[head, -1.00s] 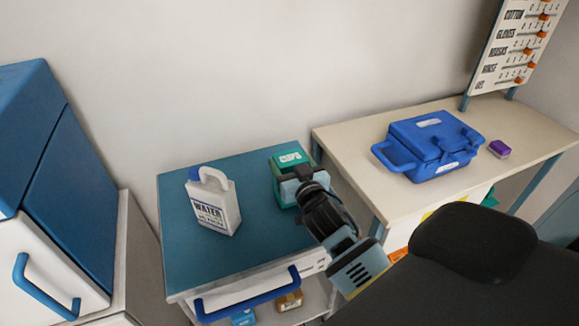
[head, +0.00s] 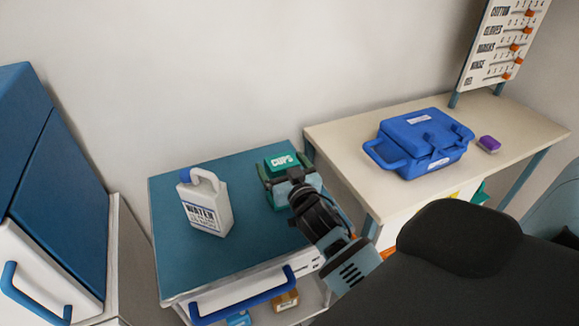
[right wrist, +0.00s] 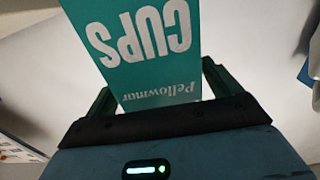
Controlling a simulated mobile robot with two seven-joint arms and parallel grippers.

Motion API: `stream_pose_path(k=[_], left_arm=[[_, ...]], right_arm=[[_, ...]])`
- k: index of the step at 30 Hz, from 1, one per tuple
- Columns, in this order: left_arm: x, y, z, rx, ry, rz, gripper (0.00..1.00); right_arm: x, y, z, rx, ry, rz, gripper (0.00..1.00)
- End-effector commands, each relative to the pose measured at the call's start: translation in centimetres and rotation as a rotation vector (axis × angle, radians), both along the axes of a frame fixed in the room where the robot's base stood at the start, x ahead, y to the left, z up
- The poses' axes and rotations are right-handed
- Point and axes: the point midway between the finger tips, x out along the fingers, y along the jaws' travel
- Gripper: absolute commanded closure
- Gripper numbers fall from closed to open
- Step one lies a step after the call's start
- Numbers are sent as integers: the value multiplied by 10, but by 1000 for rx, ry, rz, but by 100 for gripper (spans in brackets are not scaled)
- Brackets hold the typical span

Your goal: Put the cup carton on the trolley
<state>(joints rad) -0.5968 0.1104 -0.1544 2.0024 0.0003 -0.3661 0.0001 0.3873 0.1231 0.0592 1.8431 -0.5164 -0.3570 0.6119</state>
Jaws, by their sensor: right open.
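The teal cup carton (head: 281,161), with "CUPS" on it, stands upright on the blue-green top of the trolley (head: 245,250), near its back right. It also fills the upper middle of the right wrist view (right wrist: 150,50), with its lettering upside down. My right gripper (head: 287,172) is open, with one finger on each side of the carton. In the right wrist view the fingers (right wrist: 158,95) are spread around the carton. The gripper hides part of the carton's lower front in the head view. My left gripper is not in view.
A white water jug (head: 206,203) stands on the trolley left of the carton. A blue-and-white cabinet (head: 60,200) is at left.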

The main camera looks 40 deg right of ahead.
Motion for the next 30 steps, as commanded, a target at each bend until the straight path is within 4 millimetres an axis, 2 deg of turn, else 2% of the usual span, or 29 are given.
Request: stream_pose_path(k=[5, 12, 18, 24, 30], left_arm=[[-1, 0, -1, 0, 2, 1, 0], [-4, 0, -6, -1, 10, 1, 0], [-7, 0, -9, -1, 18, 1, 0], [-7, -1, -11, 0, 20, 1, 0], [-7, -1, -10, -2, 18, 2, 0]], right_arm=[[-23, 6, -1, 2, 1, 1, 10], [-70, 17, -2, 2, 3, 0, 10], [-101, 24, -2, 2, 3, -1, 10], [-115, 27, -1, 1, 1, -1, 10], [-117, 28, 0, 1, -1, -1, 10]])
